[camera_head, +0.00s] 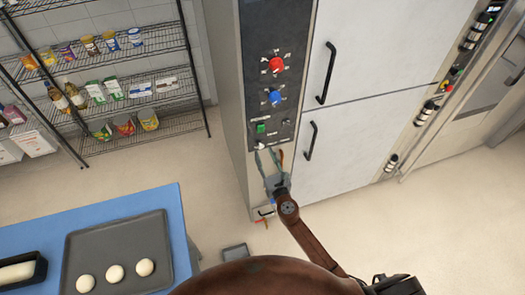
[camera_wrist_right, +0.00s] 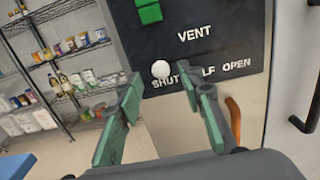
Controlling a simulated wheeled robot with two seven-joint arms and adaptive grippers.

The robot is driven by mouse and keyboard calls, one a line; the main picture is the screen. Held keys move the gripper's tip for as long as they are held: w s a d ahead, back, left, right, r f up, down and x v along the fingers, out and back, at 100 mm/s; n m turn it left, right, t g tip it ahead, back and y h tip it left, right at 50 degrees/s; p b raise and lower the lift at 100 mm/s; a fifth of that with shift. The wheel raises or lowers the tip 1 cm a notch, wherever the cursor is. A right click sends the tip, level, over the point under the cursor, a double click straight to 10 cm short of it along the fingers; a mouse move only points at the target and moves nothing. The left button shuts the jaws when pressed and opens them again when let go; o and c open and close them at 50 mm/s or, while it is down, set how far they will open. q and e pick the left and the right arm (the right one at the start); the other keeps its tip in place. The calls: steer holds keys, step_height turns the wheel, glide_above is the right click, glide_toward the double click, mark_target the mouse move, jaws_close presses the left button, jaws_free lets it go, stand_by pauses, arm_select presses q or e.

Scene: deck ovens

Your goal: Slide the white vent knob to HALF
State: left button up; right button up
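The white vent knob (camera_wrist_right: 161,69) shows in the right wrist view on the dark control panel (camera_wrist_right: 225,45), just above the SHUT label at the left of the row. The OPEN label is at the right; the label between them reads only "LF", its start hidden by a finger. My right gripper (camera_wrist_right: 161,84) is open, with its green-padded fingers on either side of the knob in the picture. I see no clear contact. The head view shows this gripper (camera_head: 268,154) at the panel's lower end, with the small knob (camera_head: 262,145) between its fingertips. My left gripper is not in view.
A red knob (camera_head: 276,64), a blue knob (camera_head: 274,97) and a green button (camera_head: 261,128) are higher on the panel. Black door handles (camera_head: 310,141) stand out to its right. A blue table (camera_head: 160,200) with a grey dough tray (camera_head: 165,225) is at lower left.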

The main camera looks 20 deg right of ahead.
mark_target(262, 148)
steer(key=shift+w, duration=1.6)
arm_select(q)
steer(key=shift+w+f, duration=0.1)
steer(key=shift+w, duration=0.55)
arm_select(e)
jaws_close()
